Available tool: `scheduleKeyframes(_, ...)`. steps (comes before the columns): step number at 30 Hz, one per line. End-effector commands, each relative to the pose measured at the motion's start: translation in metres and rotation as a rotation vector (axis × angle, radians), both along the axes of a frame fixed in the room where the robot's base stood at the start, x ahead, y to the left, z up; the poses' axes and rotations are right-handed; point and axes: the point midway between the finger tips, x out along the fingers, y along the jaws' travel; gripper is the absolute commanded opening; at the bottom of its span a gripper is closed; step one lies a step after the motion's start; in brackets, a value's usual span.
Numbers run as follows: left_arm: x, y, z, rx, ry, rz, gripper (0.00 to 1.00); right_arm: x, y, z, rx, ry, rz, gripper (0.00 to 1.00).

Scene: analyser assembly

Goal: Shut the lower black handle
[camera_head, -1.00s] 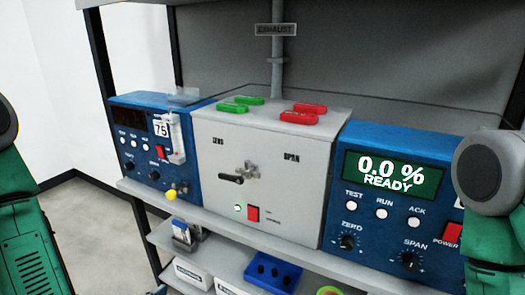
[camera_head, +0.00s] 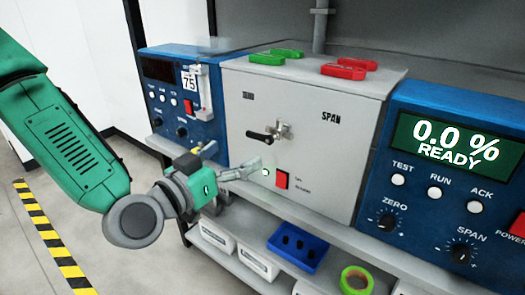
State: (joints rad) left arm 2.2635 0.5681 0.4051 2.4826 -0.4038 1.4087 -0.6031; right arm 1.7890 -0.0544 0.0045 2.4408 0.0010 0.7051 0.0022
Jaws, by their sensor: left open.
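The black handle (camera_head: 260,136) is on the front of the grey cabinet (camera_head: 310,190). It points left, roughly level, from a silver valve fitting (camera_head: 284,130). I cannot make out a second black handle clearly. My left gripper (camera_head: 234,156) is open and empty, below and left of the handle. One finger reaches right towards the cabinet front, just under the handle; the other finger is further left. I see no contact with the handle. My right gripper is not in view.
A red switch (camera_head: 282,180) sits below the handle. Blue analysers (camera_head: 445,170) flank the cabinet. Red and green pieces (camera_head: 343,71) lie on its top. A lower shelf holds a blue tray (camera_head: 297,246), white boxes (camera_head: 216,236) and green tape (camera_head: 356,280).

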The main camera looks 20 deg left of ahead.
Motion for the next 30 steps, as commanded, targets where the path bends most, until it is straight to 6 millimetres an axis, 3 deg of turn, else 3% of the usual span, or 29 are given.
scheduleKeyframes(2, 0.011, -0.003, -0.004, -0.003, -0.004, 0.000, 0.84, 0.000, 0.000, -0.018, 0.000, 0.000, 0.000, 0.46)
scheduleKeyframes(13, 0.074, -0.027, 0.000, -0.001, 0.000, 0.000, 0.84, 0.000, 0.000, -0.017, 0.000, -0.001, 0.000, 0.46)
scheduleKeyframes(18, 0.086, -0.033, 0.000, 0.000, 0.002, 0.000, 0.84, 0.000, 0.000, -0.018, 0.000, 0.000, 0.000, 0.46)
scheduleKeyframes(27, 0.089, -0.032, 0.001, -0.002, 0.002, 0.000, 0.84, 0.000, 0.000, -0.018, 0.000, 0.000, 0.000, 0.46)
scheduleKeyframes(28, 0.089, -0.032, 0.001, -0.002, 0.002, 0.000, 0.80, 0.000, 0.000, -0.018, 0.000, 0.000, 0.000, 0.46)
scheduleKeyframes(30, 0.088, -0.032, 0.000, -0.002, 0.002, 0.000, 0.56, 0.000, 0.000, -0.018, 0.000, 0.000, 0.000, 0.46)
